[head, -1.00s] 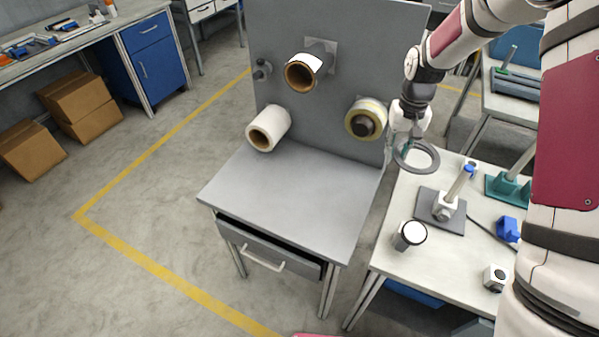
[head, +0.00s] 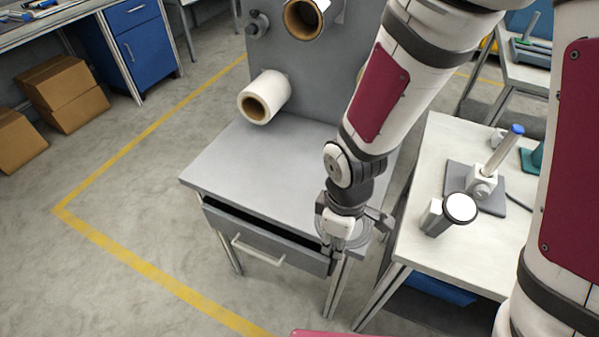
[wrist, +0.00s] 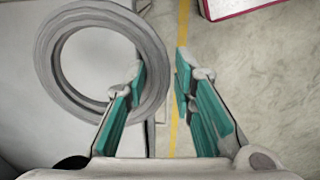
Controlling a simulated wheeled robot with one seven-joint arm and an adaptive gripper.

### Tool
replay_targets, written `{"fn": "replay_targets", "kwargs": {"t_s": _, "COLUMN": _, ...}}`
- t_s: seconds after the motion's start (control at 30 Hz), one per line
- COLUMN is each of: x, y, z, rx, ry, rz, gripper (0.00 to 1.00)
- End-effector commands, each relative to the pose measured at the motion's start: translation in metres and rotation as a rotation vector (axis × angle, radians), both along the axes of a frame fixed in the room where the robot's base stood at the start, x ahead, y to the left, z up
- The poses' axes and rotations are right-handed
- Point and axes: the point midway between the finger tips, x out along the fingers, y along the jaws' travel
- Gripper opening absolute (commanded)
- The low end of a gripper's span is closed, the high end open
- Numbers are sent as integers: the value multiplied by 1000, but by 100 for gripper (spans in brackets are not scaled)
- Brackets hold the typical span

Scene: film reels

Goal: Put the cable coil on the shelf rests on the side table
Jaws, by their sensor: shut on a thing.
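The cable coil is a flat grey ring (wrist: 62,100), large at the left of the wrist view. My gripper (wrist: 160,82) has its teal-padded fingers on either side of the ring's right rim and is shut on it. In the head view my gripper (head: 340,245) is over the front right corner of the grey table (head: 240,165), with the coil (head: 357,238) mostly hidden behind it. I cannot tell whether the coil touches the table. Which surface is the side table with the shelf rests is unclear.
The grey table's drawer (head: 262,240) is partly open. White roll (head: 264,96) and brown-cored roll (head: 306,18) hang on its upright panel (head: 345,60). A white table (head: 440,145) at right holds a blue-topped post (head: 500,150) and a white-topped cylinder (head: 459,207). The grey tabletop's middle is clear.

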Motion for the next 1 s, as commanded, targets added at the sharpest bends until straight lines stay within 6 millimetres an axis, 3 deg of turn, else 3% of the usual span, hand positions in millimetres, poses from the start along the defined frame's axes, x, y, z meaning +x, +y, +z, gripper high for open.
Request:
{"fn": "replay_targets", "kwargs": {"t_s": 0.4, "x": 82, "y": 57, "z": -10, "rx": 1, "ry": -3, "rz": 0, "gripper": 0}}
{"fn": "replay_targets", "kwargs": {"t_s": 0.6, "x": 114, "y": 79, "z": -13, "rx": 2, "ry": -2, "rz": -3, "gripper": 0}}
{"fn": "replay_targets", "kwargs": {"t_s": 0.83, "x": 124, "y": 87, "z": -17, "rx": 0, "ry": 0, "rz": -3, "gripper": 0}}
{"fn": "replay_targets", "kwargs": {"t_s": 1.0, "x": 123, "y": 86, "z": -38, "rx": -1, "ry": 3, "rz": -1, "gripper": 0}}
